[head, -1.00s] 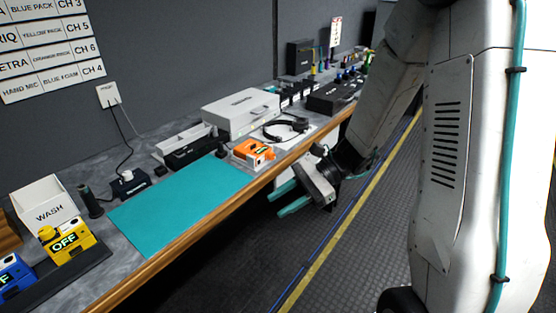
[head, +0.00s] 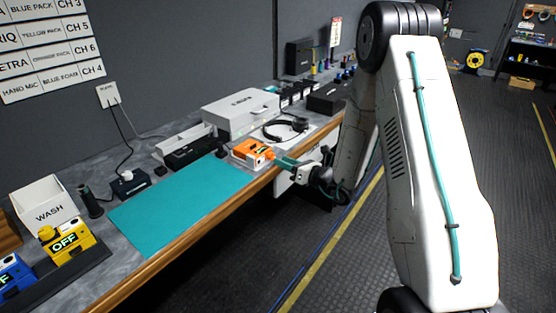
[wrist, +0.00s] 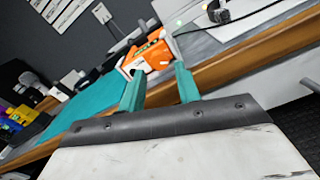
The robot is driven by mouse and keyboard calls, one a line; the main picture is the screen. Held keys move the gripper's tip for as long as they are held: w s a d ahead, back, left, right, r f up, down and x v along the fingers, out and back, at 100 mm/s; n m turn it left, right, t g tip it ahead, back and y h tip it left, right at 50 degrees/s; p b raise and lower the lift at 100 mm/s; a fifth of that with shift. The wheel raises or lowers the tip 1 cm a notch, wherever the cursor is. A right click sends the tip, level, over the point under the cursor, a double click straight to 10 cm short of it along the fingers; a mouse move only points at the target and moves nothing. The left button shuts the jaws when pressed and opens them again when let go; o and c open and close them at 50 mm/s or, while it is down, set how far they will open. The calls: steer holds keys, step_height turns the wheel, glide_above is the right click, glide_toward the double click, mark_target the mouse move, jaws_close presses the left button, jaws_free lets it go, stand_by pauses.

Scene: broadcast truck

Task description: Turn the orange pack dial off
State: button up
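The orange pack (head: 250,152) sits on the bench at the right end of the teal mat, near the wooden front edge. It also shows in the wrist view (wrist: 152,56), just beyond my fingertips. Its dial (head: 270,155) is on the side facing my gripper; its setting is too small to read. My gripper (head: 278,161) points at that side from over the bench edge. In the wrist view its two teal fingers (wrist: 157,76) are apart, with the orange pack's near end ahead of the gap. I cannot tell whether the fingertips touch the dial.
The teal mat (head: 180,205) is clear. A headset (head: 285,128) lies behind the pack, beside a white case (head: 240,108). A yellow pack (head: 66,242) reading OFF and a blue pack (head: 12,275) stand at the left. The wooden bench edge (head: 200,232) runs below my gripper.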

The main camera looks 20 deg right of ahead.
mark_target(273, 157)
steer(key=shift+x, duration=1.65)
steer(key=shift+s, duration=0.1)
steer(key=c, duration=0.7)
steer(key=shift+n, duration=3)
steer(key=o, duration=0.7)
